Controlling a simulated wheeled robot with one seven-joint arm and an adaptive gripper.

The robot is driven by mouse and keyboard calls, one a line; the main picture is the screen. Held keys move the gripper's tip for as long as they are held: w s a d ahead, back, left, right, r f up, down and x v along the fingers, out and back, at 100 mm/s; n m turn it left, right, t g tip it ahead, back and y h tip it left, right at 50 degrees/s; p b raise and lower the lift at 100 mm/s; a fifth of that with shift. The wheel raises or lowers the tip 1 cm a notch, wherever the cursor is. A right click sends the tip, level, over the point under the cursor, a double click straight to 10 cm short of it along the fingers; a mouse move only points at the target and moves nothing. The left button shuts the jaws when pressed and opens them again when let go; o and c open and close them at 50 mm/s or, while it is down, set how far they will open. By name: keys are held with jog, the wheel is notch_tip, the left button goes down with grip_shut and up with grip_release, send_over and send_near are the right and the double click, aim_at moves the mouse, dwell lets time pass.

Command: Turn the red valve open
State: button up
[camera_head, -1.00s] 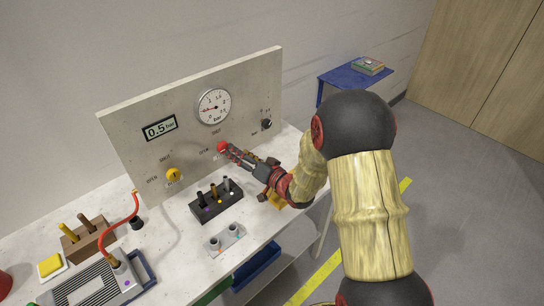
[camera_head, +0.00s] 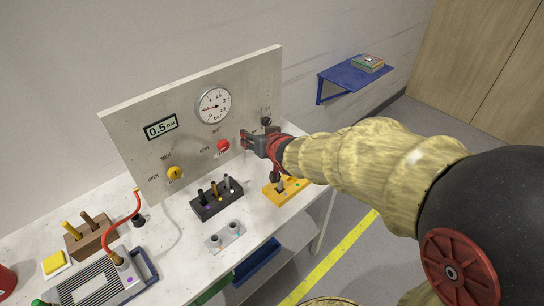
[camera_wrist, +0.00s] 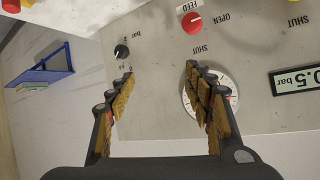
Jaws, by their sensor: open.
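The red valve (camera_head: 223,146) is a round knob on the upright grey panel, below the round gauge (camera_head: 213,105). In the wrist view, which is turned upside down, the red valve (camera_wrist: 192,23) has a pale line that seems to point towards the OPEN label (camera_wrist: 222,17). My gripper (camera_head: 245,138) is to the right of the valve and apart from it. In the wrist view my gripper (camera_wrist: 158,76) has its fingers spread with nothing between them, and the valve is beyond its fingertips.
A yellow knob (camera_head: 174,173) is on the panel's left, and a black knob (camera_wrist: 121,52) is on its right. The display (camera_head: 161,127) reads 0.5 bar. A black block (camera_head: 216,199) with pegs and a yellow fixture (camera_head: 285,191) stand on the white bench (camera_head: 180,235).

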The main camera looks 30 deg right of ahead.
jog(key=s+a+r+g, duration=0.1)
jog(key=s+r, duration=0.1)
jog(key=s, duration=0.5)
jog(key=s+a+r+g, duration=0.1)
jog(key=s+r+g, duration=0.1)
jog(key=s, duration=0.4)
jog(key=shift+s+n+g+h+p, duration=0.3)
jog(key=shift+s+n+p, duration=0.1)
